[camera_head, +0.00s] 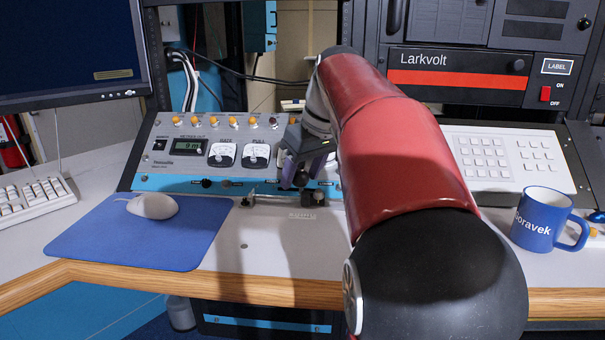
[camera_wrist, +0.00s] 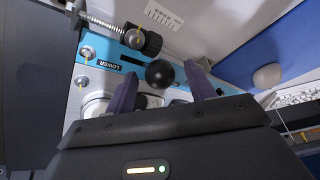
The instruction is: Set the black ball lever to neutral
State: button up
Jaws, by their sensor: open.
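In the wrist view the black ball lever (camera_wrist: 160,74) shows its round knob end-on, above the blue strip of the console. My gripper (camera_wrist: 159,70) is open, with one dark finger on each side of the ball and a visible gap to each. I cannot tell how deep the fingers reach. A "LOWER" label (camera_wrist: 108,65) is on the strip to the left of the ball. In the head view my gripper (camera_head: 301,172) is over the right part of the winch console (camera_head: 150,150); my arm hides much there, and the ball is not clear.
A knurled black knob on a threaded rod (camera_wrist: 143,40) sits close to the ball. Meters (camera_head: 222,154) and orange-lit switches stand left of my gripper. A white keypad panel (camera_head: 500,155) and blue mug (camera_head: 541,218) are at right. A mouse (camera_head: 153,205) lies on a blue mat.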

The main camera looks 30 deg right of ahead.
grip_shut()
jog(key=shift+w+a+p, duration=0.35)
jog(key=shift+a, duration=0.2)
grip_release()
jog(key=p+v, duration=0.1)
jog(key=v, duration=0.6)
jog(key=shift+r, duration=0.35)
jog(key=shift+s+d, duration=0.1)
jog(key=shift+s, duration=0.1)
